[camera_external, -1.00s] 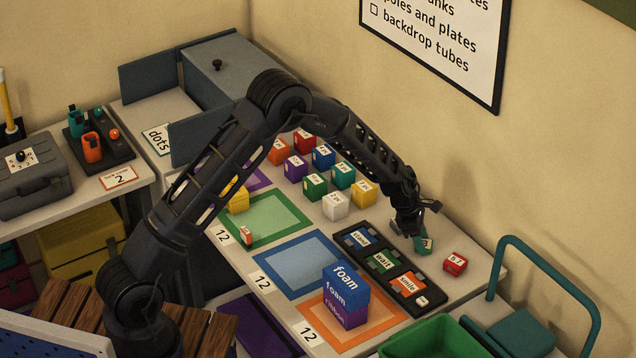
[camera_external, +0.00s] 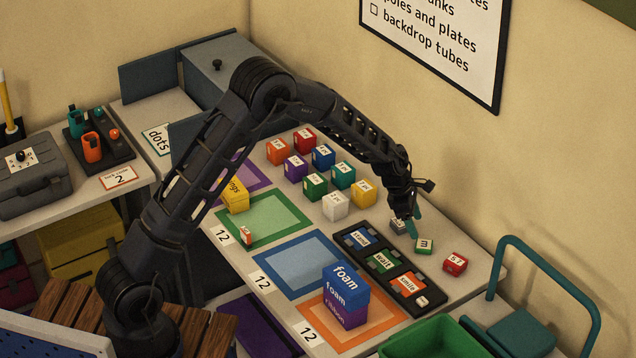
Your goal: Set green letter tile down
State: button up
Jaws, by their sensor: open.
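The green letter tile (camera_external: 424,247) lies on the white table top, its pale lettered face up, right of the black word tray (camera_external: 360,240). My gripper (camera_external: 409,222) is above and just left of it, open and apart from it. One teal finger shows beside the tile; the other finger is hard to make out. A grey tile (camera_external: 398,227) sits under the gripper, partly hidden by it. A red tile (camera_external: 455,263) lies to the right of the green one.
Several coloured cubes (camera_external: 335,206) stand behind the tray. A foam and ribbon stack (camera_external: 346,285) stands on the orange-framed mat (camera_external: 388,322). A green bin (camera_external: 430,340) and a teal-railed cart (camera_external: 492,275) are at the front right. Table around the green tile is mostly clear.

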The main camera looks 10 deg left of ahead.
jog(key=a+r+m+t, duration=0.1)
jog(key=a+r+m, duration=0.3)
jog(key=a+r, duration=1.35)
jog(key=s+a+r+m+t+y, duration=0.1)
jog(key=s+a+r+m, duration=0.15)
jog(key=a+r, duration=0.45)
jog(key=s+a+r+m, duration=0.25)
jog(key=a+r, duration=0.25)
jog(key=a, duration=0.5)
jog(key=s+a+r+m+t+y, duration=0.15)
jog(key=s+a+r+m, duration=0.25)
jog(key=s+a, duration=0.85)
jog(key=s+a+f+m+t+y, duration=0.1)
jog(key=s+a+m, duration=0.4)
jog(key=s+a, duration=0.7)
jog(key=shift+s+y, duration=0.55)
jog(key=shift+s, duration=0.25)
